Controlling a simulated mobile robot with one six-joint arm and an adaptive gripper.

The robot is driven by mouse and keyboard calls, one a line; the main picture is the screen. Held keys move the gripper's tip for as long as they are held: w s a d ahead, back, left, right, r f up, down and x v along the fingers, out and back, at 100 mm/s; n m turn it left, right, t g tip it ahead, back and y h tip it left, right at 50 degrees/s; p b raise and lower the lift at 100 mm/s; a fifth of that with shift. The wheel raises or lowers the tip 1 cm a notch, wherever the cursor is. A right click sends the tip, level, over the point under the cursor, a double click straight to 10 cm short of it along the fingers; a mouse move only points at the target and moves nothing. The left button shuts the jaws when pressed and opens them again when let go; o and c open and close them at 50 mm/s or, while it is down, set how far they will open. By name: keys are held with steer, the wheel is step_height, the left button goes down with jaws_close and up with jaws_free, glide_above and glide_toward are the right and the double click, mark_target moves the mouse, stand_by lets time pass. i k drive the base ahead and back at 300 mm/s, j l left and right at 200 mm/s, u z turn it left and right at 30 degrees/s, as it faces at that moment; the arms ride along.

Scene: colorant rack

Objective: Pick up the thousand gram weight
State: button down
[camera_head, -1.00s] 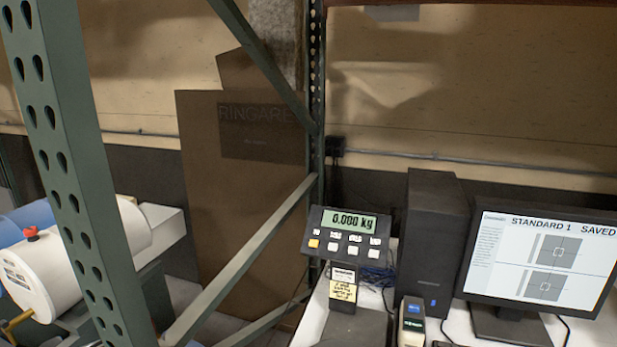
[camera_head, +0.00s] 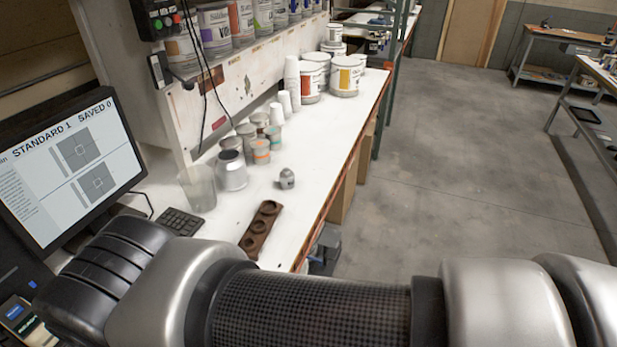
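A small grey metal weight (camera_head: 287,179) with a knob top stands upright on the white bench, right of the silver metal can (camera_head: 232,171). I cannot read any mark on it, so whether it is the thousand gram weight is not shown. A brown holder with round recesses (camera_head: 262,229) lies in front of it near the bench edge; its recesses look empty. My arm crosses the bottom of the view. My gripper is not in view.
The white bench (camera_head: 333,135) has clear room around the weight. A clear beaker (camera_head: 197,187), a keyboard (camera_head: 175,223), several cups (camera_head: 261,151) and paint cans (camera_head: 346,77) stand around. A monitor (camera_head: 70,170) is at left. Open floor lies right.

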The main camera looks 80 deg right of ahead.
mark_target(287, 176)
steer(key=k+j+z, duration=0.1)
steer(key=z, duration=2.1)
steer(key=i+l+u, duration=0.2)
steer(key=l+u, duration=0.15)
steer(key=i+l+u, duration=0.15)
steer(key=l+u, duration=0.15)
steer(key=i+l+u, duration=0.1)
steer(key=l+u, duration=0.6)
steer(key=l, duration=0.15)
